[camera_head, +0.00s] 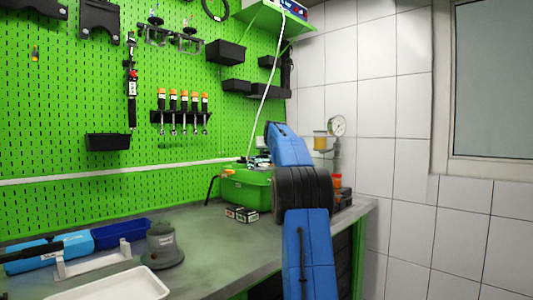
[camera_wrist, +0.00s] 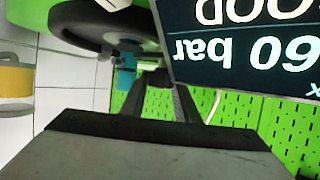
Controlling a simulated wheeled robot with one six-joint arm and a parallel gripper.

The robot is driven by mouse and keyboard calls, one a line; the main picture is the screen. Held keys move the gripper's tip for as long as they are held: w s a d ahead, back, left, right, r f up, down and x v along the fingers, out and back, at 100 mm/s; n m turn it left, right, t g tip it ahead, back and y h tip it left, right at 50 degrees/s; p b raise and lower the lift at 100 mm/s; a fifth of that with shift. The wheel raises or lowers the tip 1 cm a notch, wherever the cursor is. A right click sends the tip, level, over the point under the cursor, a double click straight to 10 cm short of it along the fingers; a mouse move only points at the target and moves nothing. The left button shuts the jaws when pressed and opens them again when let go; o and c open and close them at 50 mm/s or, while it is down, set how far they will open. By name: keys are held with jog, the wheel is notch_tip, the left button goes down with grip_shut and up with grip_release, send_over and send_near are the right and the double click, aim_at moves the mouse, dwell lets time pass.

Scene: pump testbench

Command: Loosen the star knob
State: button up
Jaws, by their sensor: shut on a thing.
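In the wrist view, my gripper (camera_wrist: 160,92) reaches away from the camera with its two dark fingers on either side of a small dark knob (camera_wrist: 158,77). The fingers are shut on this knob, which I take to be the star knob. Its star shape cannot be made out, and its lower part is hidden by the gripper. A teal-blue fitting (camera_wrist: 126,72) sits just left of it. In the head view, my arm covers the gripper and the knob.
A dark display (camera_wrist: 250,45) with upside-down text fills the wrist view's upper right, close to the fingers. A black round part (camera_wrist: 95,25) is at upper left.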

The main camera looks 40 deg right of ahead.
jog(key=shift+f, duration=0.1)
jog(key=o, duration=1)
jog(key=shift+o, duration=0.2)
jog(key=v, duration=1.7)
jog(key=shift+a, duration=0.2)
jog(key=shift+s, duration=0.2)
